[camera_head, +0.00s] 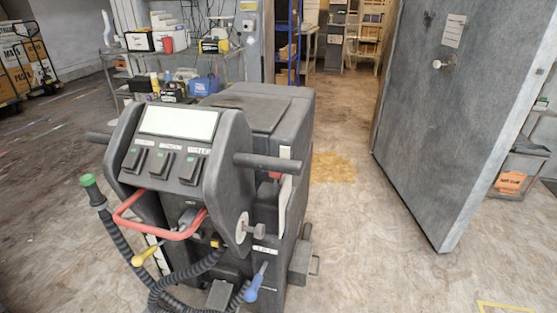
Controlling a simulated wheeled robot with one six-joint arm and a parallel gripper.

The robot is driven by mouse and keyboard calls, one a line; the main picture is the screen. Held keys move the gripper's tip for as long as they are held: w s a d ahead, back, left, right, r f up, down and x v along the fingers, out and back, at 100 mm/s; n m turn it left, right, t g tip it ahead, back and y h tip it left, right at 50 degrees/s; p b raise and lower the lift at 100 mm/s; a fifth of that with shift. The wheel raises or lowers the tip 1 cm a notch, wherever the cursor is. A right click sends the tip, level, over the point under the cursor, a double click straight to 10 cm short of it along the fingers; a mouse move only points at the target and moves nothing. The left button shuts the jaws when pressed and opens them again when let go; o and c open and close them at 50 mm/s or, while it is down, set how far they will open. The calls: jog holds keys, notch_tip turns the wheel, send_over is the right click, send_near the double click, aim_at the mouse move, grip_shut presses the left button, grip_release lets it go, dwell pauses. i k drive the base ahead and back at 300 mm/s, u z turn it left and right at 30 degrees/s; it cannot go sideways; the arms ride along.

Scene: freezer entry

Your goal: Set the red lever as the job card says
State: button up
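A red U-shaped bar (186,235), the only red lever-like part I can make out, sticks out from the front of a dark grey floor machine (259,115), below its switches. It looks roughly level. A blank-looking white panel (178,122) sits on top of the console; I can read no text on it. A paper sheet (454,31) hangs on the grey door (432,110), too small to read. I cannot tell which, if either, is the job card. My gripper is not in view.
The console has three black switches (162,163). A yellow-ended lever (141,257), a blue-handled lever (254,287) and a ribbed black hose (121,240) are near the bar. A cluttered metal table (120,53) stands behind. Floor at lower right (400,270) is clear.

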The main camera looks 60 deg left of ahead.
aim_at(276, 176)
jog(key=u, duration=0.7)
jog(key=i, duration=1.05)
jog(key=u, duration=0.8)
